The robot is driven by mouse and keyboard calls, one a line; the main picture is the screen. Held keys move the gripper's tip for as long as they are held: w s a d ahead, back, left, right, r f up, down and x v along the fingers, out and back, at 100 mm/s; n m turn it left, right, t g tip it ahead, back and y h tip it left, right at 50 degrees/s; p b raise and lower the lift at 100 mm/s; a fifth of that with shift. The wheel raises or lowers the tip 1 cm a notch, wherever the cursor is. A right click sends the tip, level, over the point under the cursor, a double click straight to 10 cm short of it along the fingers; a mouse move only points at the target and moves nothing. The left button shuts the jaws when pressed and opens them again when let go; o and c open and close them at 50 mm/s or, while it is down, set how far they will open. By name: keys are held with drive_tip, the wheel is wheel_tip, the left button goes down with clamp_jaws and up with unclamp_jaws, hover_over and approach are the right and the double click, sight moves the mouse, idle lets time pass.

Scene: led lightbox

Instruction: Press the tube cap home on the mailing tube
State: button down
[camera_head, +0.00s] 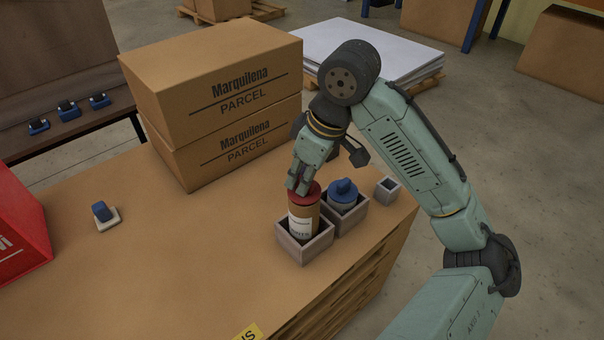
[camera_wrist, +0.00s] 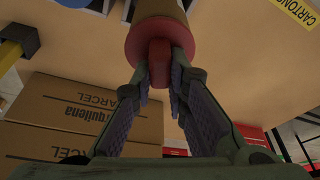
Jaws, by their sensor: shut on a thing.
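The mailing tube (camera_head: 301,222) is a brown tube with a white label, standing upright in a grey wooden holder (camera_head: 305,250) on the table. The red tube cap (camera_head: 305,194) sits on its top end; whether it is fully seated cannot be told. My gripper (camera_head: 298,184) is above the tube, shut on the cap's raised grip. In the wrist view, my gripper's fingers (camera_wrist: 159,75) close on the red grip of the cap (camera_wrist: 150,38), with the brown tube (camera_wrist: 160,8) beyond it. The tube's lower end is hidden inside the holder.
A second holder with a blue-capped container (camera_head: 343,192) stands right beside the tube's holder. A small grey box (camera_head: 388,190) is farther right. Two stacked parcels (camera_head: 220,95) stand behind. A red box (camera_head: 18,230) is at left, near a small blue-topped object (camera_head: 104,214). The table's left-middle is clear.

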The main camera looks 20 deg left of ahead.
drive_tip(key=shift+f, duration=0.5)
drive_tip(key=c, duration=1.5)
unclamp_jaws()
drive_tip(key=v, duration=1.2)
drive_tip(key=shift+s, duration=0.1)
